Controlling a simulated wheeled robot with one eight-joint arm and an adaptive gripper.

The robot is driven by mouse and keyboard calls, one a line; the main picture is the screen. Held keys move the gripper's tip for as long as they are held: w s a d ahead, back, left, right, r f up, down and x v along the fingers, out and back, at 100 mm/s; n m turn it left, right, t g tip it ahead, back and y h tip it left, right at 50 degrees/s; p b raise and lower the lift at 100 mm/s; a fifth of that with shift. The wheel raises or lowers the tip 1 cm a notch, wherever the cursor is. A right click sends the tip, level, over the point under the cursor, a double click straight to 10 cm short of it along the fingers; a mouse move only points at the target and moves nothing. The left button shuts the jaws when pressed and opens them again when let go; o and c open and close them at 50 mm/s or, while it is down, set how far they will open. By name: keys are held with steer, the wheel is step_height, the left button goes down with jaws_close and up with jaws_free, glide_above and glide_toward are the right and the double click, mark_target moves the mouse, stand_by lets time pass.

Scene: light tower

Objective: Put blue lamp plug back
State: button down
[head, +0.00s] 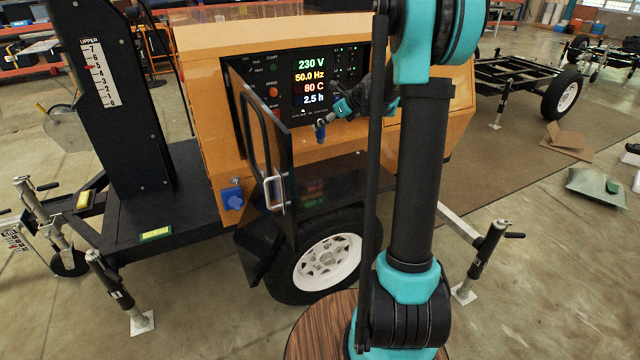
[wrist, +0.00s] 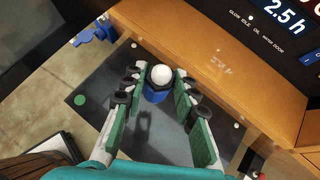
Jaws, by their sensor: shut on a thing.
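The lamp plug is a short blue piece with a pale round end. In the wrist view the blue plug (wrist: 157,92) sits between the fingertips of my gripper (wrist: 160,88), whose green-padded fingers are shut on it. In the head view the plug (head: 320,130) hangs at the tip of my gripper (head: 326,121), in front of the control panel and above the black fender plate. A blue socket box (head: 232,198) is on the lower orange side, left of and below the plug. It also shows at the upper left in the wrist view (wrist: 92,34), apart from the plug.
The control panel (head: 318,75) with lit readouts is close behind my gripper. An open black door frame (head: 265,140) with a handle stands between plug and socket box in the head view. A black fender plate (wrist: 110,75) lies below. The black mast (head: 115,90) stands left.

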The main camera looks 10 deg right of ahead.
steer(key=shift+w+r+m+t, duration=0.2)
steer(key=shift+r+m+t, duration=0.3)
steer(key=shift+r, duration=0.05)
step_height(320, 180, down, 20)
steer(key=shift+r, duration=0.2)
steer(key=c, duration=1.2)
jaws_free()
